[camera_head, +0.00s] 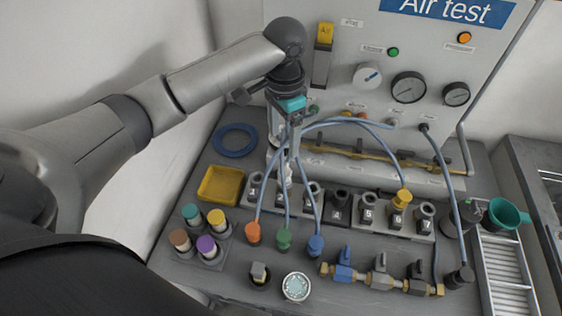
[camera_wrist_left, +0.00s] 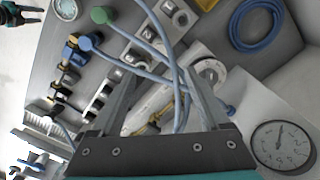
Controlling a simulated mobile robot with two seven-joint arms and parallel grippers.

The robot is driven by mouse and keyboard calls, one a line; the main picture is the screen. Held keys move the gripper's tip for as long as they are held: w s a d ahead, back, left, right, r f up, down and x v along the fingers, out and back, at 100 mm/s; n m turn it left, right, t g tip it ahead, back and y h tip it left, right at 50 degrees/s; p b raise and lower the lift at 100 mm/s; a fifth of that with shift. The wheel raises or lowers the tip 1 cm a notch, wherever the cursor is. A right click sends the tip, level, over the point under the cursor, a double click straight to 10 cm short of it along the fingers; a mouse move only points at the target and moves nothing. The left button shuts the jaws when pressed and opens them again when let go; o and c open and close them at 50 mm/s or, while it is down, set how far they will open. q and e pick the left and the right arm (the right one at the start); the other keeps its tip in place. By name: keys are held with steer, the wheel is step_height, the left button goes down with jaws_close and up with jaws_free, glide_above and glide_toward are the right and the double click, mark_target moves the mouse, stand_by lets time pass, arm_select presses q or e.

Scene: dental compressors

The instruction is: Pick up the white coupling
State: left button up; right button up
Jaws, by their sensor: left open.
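What looks like the white coupling (camera_head: 285,174) stands in the row of numbered sockets, around socket 2, partly hidden by hoses and my left gripper. My left gripper (camera_head: 292,140) points down above it, jaws apart and nothing seen held. In the left wrist view, the two fingers of the gripper (camera_wrist_left: 160,78) are spread, with blue hoses passing across the space between them. A pale round part shows beside the right finger there; I cannot tell whether it is the coupling. My right gripper is not in view.
Blue hoses (camera_head: 333,122) with orange, green and blue ends hang around the gripper. A yellow tray (camera_head: 221,185), a blue hose coil (camera_head: 235,140) and several coloured-top cylinders (camera_head: 207,248) lie left. Valves (camera_head: 380,277) sit at the front. The gauge panel (camera_head: 345,80) rises behind.

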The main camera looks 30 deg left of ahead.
arm_select(q)
glide_above(285, 171)
steer(key=s, duration=0.1)
step_height(285, 171, down, 5)
steer(key=shift+s+d+r+b, duration=0.1)
steer(key=shift+b, duration=0.3)
step_height(285, 171, down, 4)
steer(key=shift+f+b, duration=0.15)
steer(key=shift+b, duration=0.2)
steer(key=shift+f, duration=0.4)
steer(key=f, duration=0.2)
steer(key=w+f+b, duration=0.1)
steer(key=f, duration=0.1)
steer(key=shift+f, duration=0.55)
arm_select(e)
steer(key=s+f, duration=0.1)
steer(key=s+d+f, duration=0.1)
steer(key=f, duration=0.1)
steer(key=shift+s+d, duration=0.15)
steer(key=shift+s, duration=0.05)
arm_select(q)
steer(key=c, duration=0.6)
jaws_close()
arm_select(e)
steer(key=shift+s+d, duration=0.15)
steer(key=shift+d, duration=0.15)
